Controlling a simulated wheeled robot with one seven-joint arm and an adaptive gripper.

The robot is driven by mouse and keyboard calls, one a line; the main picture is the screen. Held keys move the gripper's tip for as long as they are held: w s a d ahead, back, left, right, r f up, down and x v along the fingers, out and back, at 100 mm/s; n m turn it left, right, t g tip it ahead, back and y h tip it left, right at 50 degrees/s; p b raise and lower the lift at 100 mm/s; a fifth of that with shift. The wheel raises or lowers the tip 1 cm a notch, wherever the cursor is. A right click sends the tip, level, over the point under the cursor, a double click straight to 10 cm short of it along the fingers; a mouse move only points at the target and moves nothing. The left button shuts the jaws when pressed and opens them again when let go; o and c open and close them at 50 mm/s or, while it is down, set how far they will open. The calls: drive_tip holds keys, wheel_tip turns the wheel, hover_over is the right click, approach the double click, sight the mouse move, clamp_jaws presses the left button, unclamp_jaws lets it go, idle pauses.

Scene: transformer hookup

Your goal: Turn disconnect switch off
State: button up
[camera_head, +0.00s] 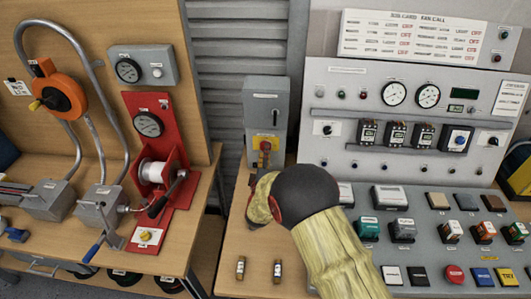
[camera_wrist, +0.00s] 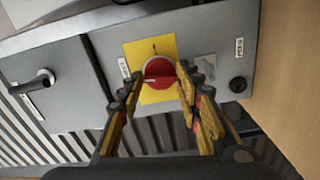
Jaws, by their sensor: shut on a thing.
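The disconnect switch is a grey box (camera_head: 265,103) standing on the wooden table, with a lever handle on its upper part. Its red rotary knob (camera_wrist: 158,70) sits on a yellow plate (camera_wrist: 143,52); the plate also shows in the head view (camera_head: 258,141). My gripper (camera_wrist: 160,82) has its fingers on either side of the red knob and is shut on it. The knob's pale pointer line lies roughly crosswise in the wrist view. In the head view my arm comes from the lower right and partly hides the gripper and the box's lower part.
A grey control panel (camera_head: 345,172) with gauges, breakers and buttons stands close to the right. Two small cylindrical fuses (camera_head: 241,268) stand on the table in front. A red winch unit (camera_head: 165,150) stands on a separate bench to the left, across a gap.

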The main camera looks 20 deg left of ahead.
drive_tip(key=shift+r+n+p, duration=0.1)
drive_tip(key=shift+n+p, duration=0.2)
drive_tip(key=shift+n, duration=0.6)
drive_tip(key=o, duration=1.1)
drive_tip(key=shift+c, duration=0.2)
drive_tip(key=shift+o, duration=0.5)
drive_tip(key=shift+s, duration=0.1)
drive_tip(key=v, duration=1.1)
drive_tip(key=shift+s, duration=0.35)
drive_tip(key=shift+d, duration=0.15)
